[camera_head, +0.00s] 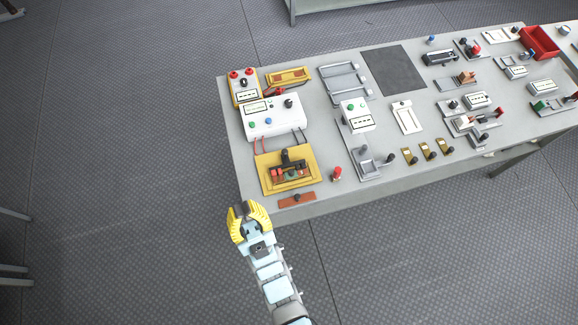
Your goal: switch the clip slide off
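No part bears a readable label, so I cannot tell for sure which one is the clip slide. A yellow panel (268,182) at the table's front left carries a dark block (292,170) with red and green parts and a black upright handle (286,157). A reddish-brown strip (308,199) with a small dark knob (297,196) lies at the front edge, just in front of this panel. My gripper (246,208), with yellow fingers, is left of the strip, off the table's front left corner. Its fingers look apart with nothing between them, and it appears to touch nothing.
Behind the panel stands a white box (272,122) with wires running to the panel. A red-topped knob (337,174) and a grey lever fixture (375,163) are to the right. Many other fixtures and a red bin (540,43) fill the grey table (237,146).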

